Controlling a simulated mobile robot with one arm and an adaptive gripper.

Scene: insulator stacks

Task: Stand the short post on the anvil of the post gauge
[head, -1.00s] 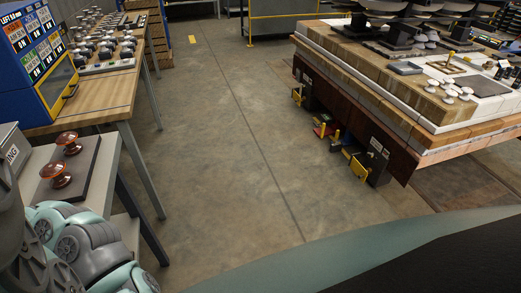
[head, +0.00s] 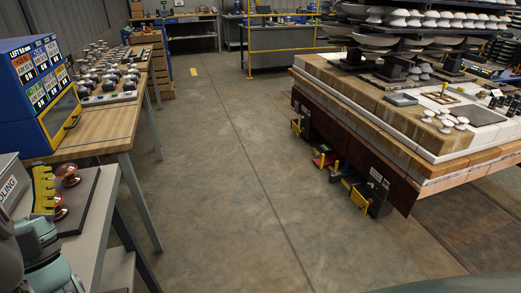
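I cannot pick out the short post or the post gauge with its anvil for certain. Two glossy brown insulators stand on a dark plate (head: 86,208) on the grey shelf at the lower left: the far one (head: 69,171) and the near one (head: 60,207), partly covered. My teal and grey arm is at the lower left edge. A yellow toothed piece (head: 43,188) shows above the arm, left of the brown insulators. It may be part of my gripper or something in it. The fingertips are not clear.
A blue cabinet (head: 24,122) with coloured panels stands on the left wooden bench (head: 110,130), with racks of insulators behind. A wide bench (head: 375,117) at right bears small white insulators (head: 444,121) and dark stacks. The floor between (head: 230,180) is clear.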

